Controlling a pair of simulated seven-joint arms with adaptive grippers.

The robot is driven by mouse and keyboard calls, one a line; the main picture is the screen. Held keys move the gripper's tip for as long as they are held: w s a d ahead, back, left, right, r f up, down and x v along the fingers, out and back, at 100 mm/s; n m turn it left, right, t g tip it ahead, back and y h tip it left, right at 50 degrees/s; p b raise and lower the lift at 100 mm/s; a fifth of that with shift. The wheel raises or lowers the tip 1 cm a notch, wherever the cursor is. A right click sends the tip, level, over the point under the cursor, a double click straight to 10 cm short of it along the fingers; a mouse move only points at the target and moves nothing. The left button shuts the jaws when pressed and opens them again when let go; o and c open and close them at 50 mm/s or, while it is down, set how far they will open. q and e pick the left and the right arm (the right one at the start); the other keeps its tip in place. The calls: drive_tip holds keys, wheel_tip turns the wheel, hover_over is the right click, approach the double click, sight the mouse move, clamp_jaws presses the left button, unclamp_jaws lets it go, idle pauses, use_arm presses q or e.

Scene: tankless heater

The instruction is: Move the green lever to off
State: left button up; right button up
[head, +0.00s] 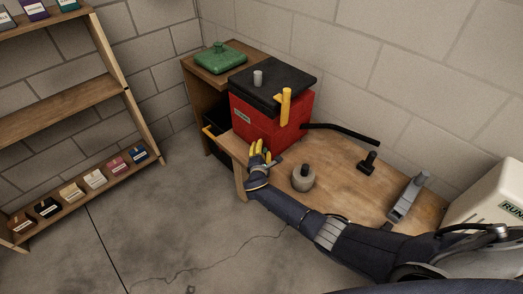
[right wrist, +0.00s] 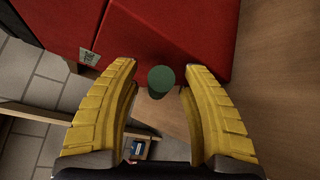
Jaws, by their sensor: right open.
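The green lever (right wrist: 160,79) shows in the right wrist view as a round green end on a darker shaft, close to the red box (right wrist: 165,35). It is between the two yellow fingers of my right gripper (right wrist: 160,95), with gaps on both sides and no visible contact. In the head view, my right gripper (head: 261,149) is open at the front lower corner of the red box (head: 270,119), above the wooden bench's edge. The lever cannot be made out there, likely hidden by the gripper. My left gripper is not in view.
The wooden bench (head: 335,160) holds a grey round piece with a dark knob (head: 303,178), a black-handled piece (head: 367,162) and a grey metal lever (head: 408,197). A white unit (head: 490,195) is at right.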

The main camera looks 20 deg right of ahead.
clamp_jaws()
idle(0.3)
drive_tip(key=shift+d, duration=0.1)
